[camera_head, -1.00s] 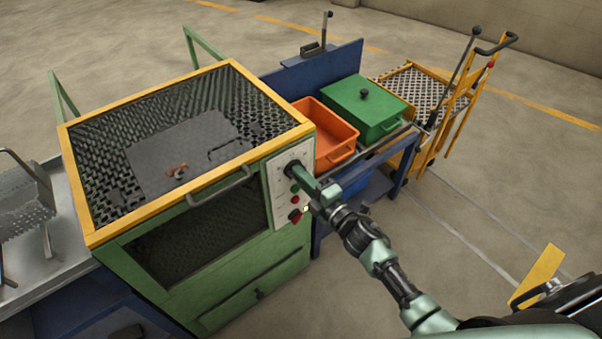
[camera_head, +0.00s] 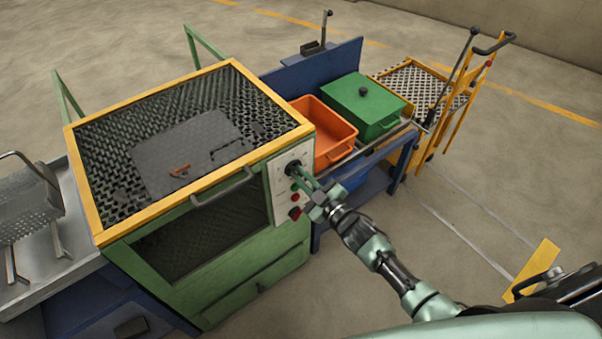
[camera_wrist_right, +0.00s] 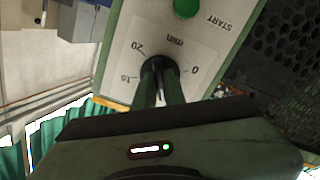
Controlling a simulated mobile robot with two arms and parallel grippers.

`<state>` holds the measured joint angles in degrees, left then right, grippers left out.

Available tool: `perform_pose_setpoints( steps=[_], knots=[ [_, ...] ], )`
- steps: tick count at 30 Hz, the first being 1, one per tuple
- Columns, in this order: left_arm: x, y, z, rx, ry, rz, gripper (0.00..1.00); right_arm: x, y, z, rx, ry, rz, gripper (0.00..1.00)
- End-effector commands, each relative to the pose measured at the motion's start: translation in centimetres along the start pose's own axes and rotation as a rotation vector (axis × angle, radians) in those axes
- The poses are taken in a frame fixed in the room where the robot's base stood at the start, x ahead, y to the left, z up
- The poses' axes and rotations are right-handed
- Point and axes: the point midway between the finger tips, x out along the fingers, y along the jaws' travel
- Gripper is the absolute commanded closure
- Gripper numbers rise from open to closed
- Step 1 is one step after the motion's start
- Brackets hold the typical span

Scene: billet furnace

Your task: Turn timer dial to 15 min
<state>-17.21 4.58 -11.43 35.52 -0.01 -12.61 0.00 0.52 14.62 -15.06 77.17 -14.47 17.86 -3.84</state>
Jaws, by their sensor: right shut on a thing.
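The timer dial (camera_head: 292,168) is a black knob at the top of the pale control panel on the green furnace (camera_head: 240,268). In the right wrist view, the dial (camera_wrist_right: 157,64) sits on a plate with upside-down marks "0", "15", "20" and "min". My right gripper (camera_head: 301,174) reaches it from the lower right. Its two green fingers (camera_wrist_right: 160,82) are shut on the dial, one on each side. The fingers cover part of the dial, and I cannot read its pointer. My left gripper is not in view.
A green START button (camera_wrist_right: 187,7) is close to the dial. Red controls (camera_head: 295,212) sit lower on the panel, near my fingers. An orange bin (camera_head: 328,128) and a green lidded box (camera_head: 365,105) stand behind on a blue bench.

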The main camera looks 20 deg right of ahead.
Motion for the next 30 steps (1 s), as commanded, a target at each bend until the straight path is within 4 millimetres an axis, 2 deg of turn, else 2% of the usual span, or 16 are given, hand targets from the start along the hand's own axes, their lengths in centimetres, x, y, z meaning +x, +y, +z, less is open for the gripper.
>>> perform_pose_setpoints(
  steps=[15, 30],
  knots=[
    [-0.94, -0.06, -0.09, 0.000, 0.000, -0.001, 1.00, -0.05, -0.07, 0.07, 0.492, -0.003, -0.002, 1.00],
    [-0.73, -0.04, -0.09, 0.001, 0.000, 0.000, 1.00, -0.09, -0.13, 0.21, 0.965, -0.004, -0.001, 1.00]
  ],
)
